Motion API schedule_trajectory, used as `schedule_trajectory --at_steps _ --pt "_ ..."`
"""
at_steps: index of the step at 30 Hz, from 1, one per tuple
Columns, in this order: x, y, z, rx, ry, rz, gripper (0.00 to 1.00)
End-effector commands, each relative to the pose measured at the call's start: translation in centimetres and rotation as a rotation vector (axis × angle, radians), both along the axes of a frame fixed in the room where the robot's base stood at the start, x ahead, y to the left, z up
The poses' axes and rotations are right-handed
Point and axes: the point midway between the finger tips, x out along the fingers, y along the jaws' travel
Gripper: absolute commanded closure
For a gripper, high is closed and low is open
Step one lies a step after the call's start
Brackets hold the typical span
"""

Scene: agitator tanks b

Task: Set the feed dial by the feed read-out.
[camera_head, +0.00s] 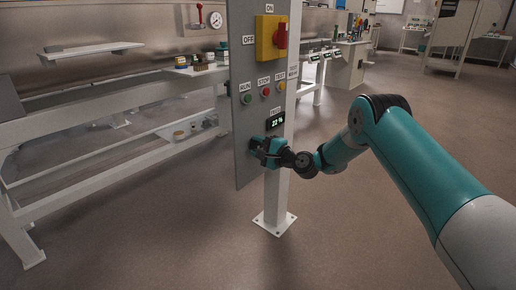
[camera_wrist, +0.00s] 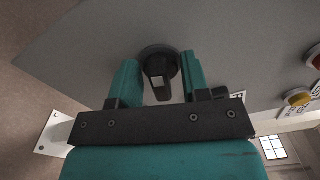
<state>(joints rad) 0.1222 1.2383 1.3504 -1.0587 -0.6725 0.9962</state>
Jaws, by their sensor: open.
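The feed dial is a black round knob (camera_wrist: 160,68) with a pale mark on its grip bar, low on the grey panel (camera_head: 247,40). In the wrist view my gripper (camera_wrist: 160,75) is open, with one teal finger on each side of the dial. I cannot tell whether either finger touches it. In the head view my gripper (camera_head: 265,148) is at the panel's lower part and hides most of the dial. The feed read-out (camera_head: 277,121), above the dial, shows about 22 % in pale digits.
Above the read-out are a green RUN button (camera_head: 246,99), a red STOP button (camera_head: 265,92) and a yellow button (camera_head: 280,86). A red switch on a yellow plate (camera_head: 270,38) sits higher. A white post (camera_head: 276,195) stands behind the panel. A white bench (camera_head: 90,110) stands left.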

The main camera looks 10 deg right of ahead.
Motion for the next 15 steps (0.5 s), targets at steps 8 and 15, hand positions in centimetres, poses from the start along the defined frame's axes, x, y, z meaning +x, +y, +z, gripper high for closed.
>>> schedule_trajectory --at_steps 8,15 --pt "0.06 0.06 -0.02 0.000 0.001 0.000 0.62" --pt "0.04 0.05 -0.03 -0.001 0.001 0.000 0.87"
